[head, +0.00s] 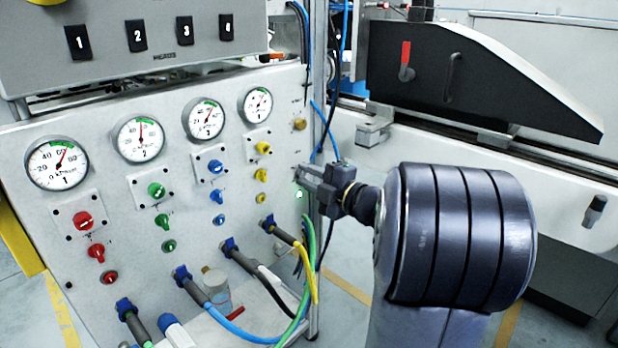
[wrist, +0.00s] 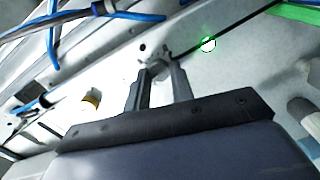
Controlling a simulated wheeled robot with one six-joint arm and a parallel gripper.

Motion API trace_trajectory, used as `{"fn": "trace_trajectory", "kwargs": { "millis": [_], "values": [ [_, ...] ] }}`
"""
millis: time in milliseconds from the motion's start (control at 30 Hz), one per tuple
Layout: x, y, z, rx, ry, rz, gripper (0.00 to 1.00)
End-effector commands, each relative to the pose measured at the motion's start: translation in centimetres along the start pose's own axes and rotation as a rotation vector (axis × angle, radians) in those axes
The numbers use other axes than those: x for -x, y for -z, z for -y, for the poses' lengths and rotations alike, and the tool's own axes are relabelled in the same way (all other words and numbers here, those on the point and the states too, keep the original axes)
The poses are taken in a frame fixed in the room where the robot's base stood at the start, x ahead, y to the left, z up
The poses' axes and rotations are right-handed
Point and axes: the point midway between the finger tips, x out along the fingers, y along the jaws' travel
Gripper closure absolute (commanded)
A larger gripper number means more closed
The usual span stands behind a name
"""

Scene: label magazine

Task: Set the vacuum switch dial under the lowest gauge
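Four gauges sit on the grey panel: gauge 1 (head: 57,166), gauge 2 (head: 140,139), gauge 3 (head: 206,121) and the rightmost gauge (head: 258,105). Gauge 2's needle points about straight up; the others lean right, with readings too small to compare surely. Below them are a red dial (head: 83,220), a green dial (head: 156,190), a blue dial (head: 215,167) and a yellow dial (head: 263,148). My gripper (head: 306,176) is at the panel's right edge, away from these dials. In the wrist view its fingers (wrist: 159,76) stand either side of a small grey knob (wrist: 158,69); contact is unclear.
A green light (wrist: 208,44) glows beside my fingertips. A brass knob (head: 299,124) is above my gripper. Blue plugs with cables, including a yellow cable (head: 306,268), project low from the panel. A black sloped machine (head: 470,75) stands at the right.

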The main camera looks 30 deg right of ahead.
Motion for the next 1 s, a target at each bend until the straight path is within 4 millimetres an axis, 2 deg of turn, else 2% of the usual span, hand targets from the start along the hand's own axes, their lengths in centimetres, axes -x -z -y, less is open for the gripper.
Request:
{"fn": "trace_trajectory", "kwargs": {
  "millis": [33, 267, 567, 667, 1000],
  "values": [
    [0.0, 0.0, 0.1, -0.002, 0.003, 0.001, 0.74],
    [0.0, 0.0, 0.1, -0.002, 0.001, 0.0, 0.56],
    [0.4, 0.0, -0.1, -0.001, 0.0, 0.001, 0.56],
    [1.4, -0.1, -0.2, -0.001, 0.0, 0.003, 0.56],
    [7.6, -0.1, -0.2, -0.003, 0.0, 0.005, 0.56]
  ]
}}
